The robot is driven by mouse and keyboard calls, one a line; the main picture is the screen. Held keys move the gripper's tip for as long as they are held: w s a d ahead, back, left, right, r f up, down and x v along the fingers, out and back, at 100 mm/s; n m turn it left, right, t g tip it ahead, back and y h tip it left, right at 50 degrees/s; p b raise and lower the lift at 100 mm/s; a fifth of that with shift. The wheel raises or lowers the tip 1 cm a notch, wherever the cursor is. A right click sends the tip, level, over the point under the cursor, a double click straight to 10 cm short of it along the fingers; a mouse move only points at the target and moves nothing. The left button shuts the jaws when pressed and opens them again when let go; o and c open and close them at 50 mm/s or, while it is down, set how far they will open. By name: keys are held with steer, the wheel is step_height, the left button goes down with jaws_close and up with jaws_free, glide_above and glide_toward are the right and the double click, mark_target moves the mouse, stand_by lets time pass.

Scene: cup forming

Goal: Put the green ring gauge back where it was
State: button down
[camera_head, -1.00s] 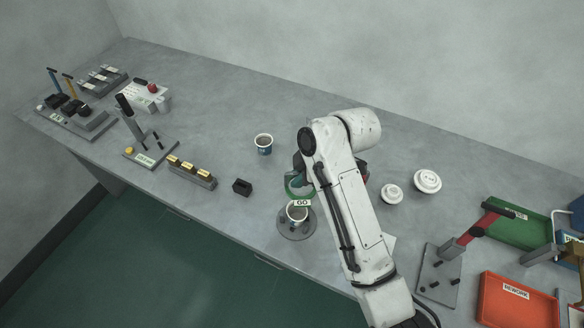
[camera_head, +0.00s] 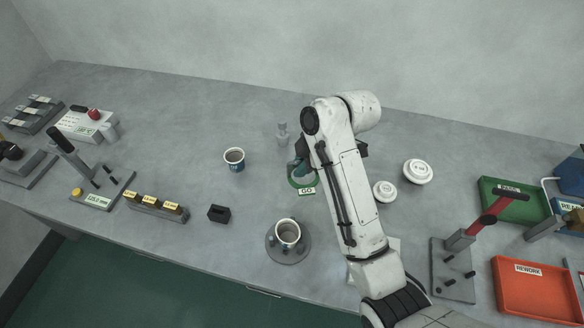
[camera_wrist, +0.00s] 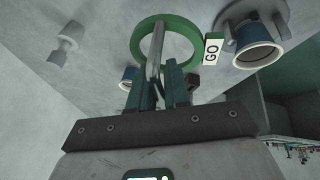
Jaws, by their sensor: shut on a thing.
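The green ring gauge (camera_wrist: 137,42), with a white GO tag, is held above the bench. In the head view the ring (camera_head: 293,184) hangs beyond the cup on the round fixture, apart from it, and my arm hides part of my gripper (camera_head: 300,168). A white-and-blue cup (camera_head: 287,232) stands upright on the grey round fixture (camera_head: 274,252).
White lids (camera_head: 417,172), a red-handled press (camera_head: 470,235) and green and orange trays (camera_head: 530,290) are on the right.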

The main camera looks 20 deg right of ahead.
steer(key=w+f, duration=0.6)
steer(key=shift+w+d+f, duration=0.25)
steer(key=shift+f, duration=0.1)
steer(key=shift+f+p, duration=0.45)
steer(key=shift+f, duration=1.05)
steer(key=shift+f, duration=0.1)
steer(key=c, duration=1.1)
jaws_free()
steer(key=shift+r, duration=0.25)
steer(key=v, duration=1.1)
steer(key=shift+s+d+r, duration=0.15)
steer(key=shift+d+r, duration=0.1)
steer(key=shift+r, duration=0.05)
